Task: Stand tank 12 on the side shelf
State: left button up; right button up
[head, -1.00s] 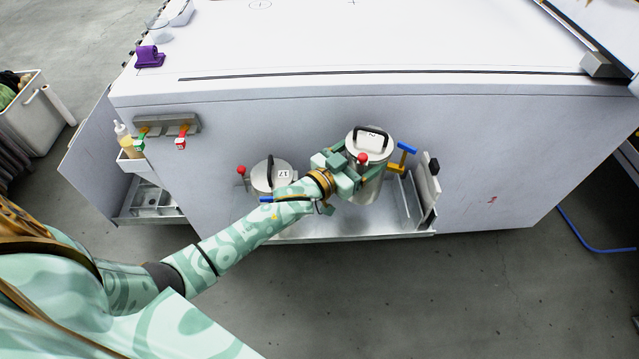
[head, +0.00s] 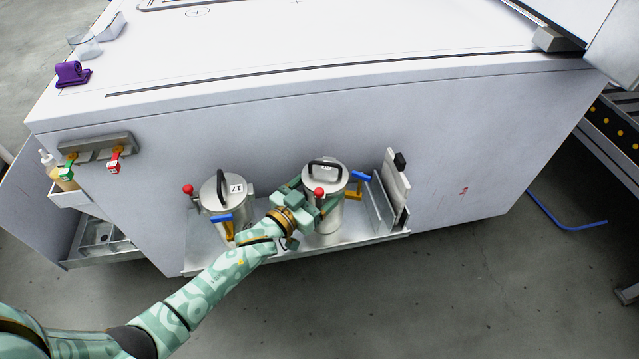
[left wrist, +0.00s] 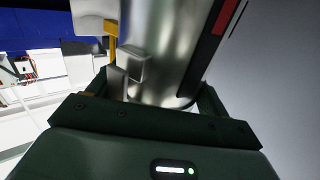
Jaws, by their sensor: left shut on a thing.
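A silver tank (head: 325,222) with a black lid handle, red knob and blue lever is in my left gripper (head: 312,205). Its lid label is partly covered by the handle, so I cannot read the full number. In the left wrist view the jaws close around the tank's metal wall (left wrist: 165,50). The tank is upright over the metal side shelf (head: 365,238); I cannot tell whether its base touches. A second silver tank (head: 212,200), whose label looks like 17, stands on the shelf's left part. My right gripper is not in view.
An upright divider and a pale panel with a black block (head: 397,185) bound the shelf's right end. A purple item (head: 72,74) lies on the white top.

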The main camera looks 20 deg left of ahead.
pick_arm(q)
jog(key=shift+r, duration=0.2)
jog(key=o, duration=2)
jog(key=shift+f, duration=0.15)
jog(key=shift+s, duration=0.25)
jog(key=p+v, duration=0.4)
jog(key=v, duration=0.7)
jog(key=shift+s+a, duration=0.2)
jog(key=shift+s, duration=0.05)
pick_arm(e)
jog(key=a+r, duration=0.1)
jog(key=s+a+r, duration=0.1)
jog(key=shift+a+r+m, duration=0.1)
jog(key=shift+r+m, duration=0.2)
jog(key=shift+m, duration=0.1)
